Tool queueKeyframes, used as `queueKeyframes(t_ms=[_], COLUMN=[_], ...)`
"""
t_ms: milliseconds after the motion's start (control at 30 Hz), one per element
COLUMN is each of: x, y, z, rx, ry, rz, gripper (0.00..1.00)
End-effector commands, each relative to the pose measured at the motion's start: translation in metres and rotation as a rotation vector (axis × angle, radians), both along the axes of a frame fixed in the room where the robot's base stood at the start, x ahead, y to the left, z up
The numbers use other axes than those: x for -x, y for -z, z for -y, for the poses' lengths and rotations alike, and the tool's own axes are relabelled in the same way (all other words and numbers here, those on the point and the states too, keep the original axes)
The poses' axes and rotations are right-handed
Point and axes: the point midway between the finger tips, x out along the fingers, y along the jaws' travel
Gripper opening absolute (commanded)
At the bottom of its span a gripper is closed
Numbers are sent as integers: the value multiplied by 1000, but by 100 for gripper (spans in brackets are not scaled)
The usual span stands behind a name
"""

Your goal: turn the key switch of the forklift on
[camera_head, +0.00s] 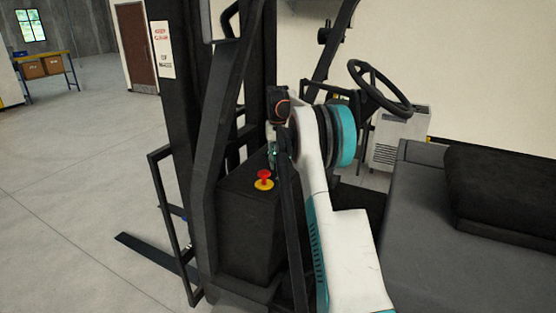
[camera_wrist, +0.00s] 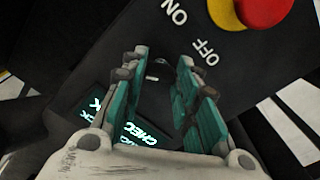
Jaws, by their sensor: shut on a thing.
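The key switch (camera_wrist: 159,69) of the forklift shows in the wrist view as a small dark round part with a light glint, between my fingers. White labels "ON" (camera_wrist: 172,13) and "OFF" (camera_wrist: 207,52) are printed on the dark panel beside it. My gripper (camera_wrist: 163,59) has its teal-padded fingers on both sides of the key and is shut on it; the exact contact is hard to see. In the head view my gripper (camera_head: 273,155) is partly hidden at the top of the forklift's dark console (camera_head: 245,225), and the key cannot be made out there.
A red emergency button (camera_head: 264,174) on a yellow base sits close to my gripper; it also shows in the wrist view (camera_wrist: 268,9). A lit display (camera_wrist: 138,136) lies under my fingers. A dark upright bar (camera_head: 292,220), the steering wheel (camera_head: 378,90) and the seat (camera_head: 500,190) surround my arm.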

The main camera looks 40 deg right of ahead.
Motion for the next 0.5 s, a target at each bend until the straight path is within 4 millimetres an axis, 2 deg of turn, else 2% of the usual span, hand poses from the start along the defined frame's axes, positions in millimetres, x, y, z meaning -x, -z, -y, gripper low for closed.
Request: queueKeyframes(t_ms=[500], x=[0], y=[0], z=[0], rx=[0], ry=[87], rz=[0], gripper=[4])
